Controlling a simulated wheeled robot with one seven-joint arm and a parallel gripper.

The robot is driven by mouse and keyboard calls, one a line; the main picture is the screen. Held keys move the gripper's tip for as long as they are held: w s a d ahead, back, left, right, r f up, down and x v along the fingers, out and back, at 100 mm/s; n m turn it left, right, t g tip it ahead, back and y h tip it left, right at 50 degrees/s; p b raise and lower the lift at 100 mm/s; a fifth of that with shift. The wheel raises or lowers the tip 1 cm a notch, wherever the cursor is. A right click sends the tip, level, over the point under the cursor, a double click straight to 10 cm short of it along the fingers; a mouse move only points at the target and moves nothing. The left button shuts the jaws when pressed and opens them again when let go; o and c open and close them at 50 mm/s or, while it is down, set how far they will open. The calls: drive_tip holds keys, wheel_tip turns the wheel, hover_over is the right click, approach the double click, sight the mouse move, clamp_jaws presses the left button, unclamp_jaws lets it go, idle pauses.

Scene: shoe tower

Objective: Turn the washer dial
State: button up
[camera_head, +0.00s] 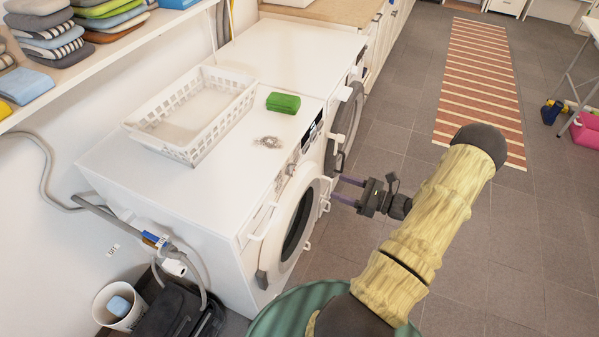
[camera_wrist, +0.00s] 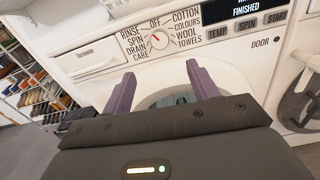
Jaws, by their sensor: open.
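The washer (camera_head: 184,210) is a white front loader standing at the left in the head view, its round door (camera_head: 296,228) facing right. In the wrist view its panel shows the dial (camera_wrist: 159,41), a white knob with a red pointer mark tilted toward the upper left. Labels such as OFF, COTTON and RINSE surround it. My gripper (camera_head: 343,191) is in front of the washer, with its purple fingers pointing at it. In the wrist view my gripper (camera_wrist: 160,85) is open and empty. Its fingertips are below the dial and apart from it.
A white basket (camera_head: 190,112) and a green block (camera_head: 283,102) sit on the washer top. A second machine (camera_head: 290,50) stands beside it. The display (camera_wrist: 245,10) reads FINISHED, above the TEMP, SPIN and START buttons. A striped rug (camera_head: 480,85) lies on the open tiled floor at right.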

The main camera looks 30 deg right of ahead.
sight(295, 171)
drive_tip(key=p+x, duration=0.1)
drive_tip(key=x, duration=1.3)
drive_tip(key=shift+w+a, duration=0.15)
drive_tip(key=c, duration=1)
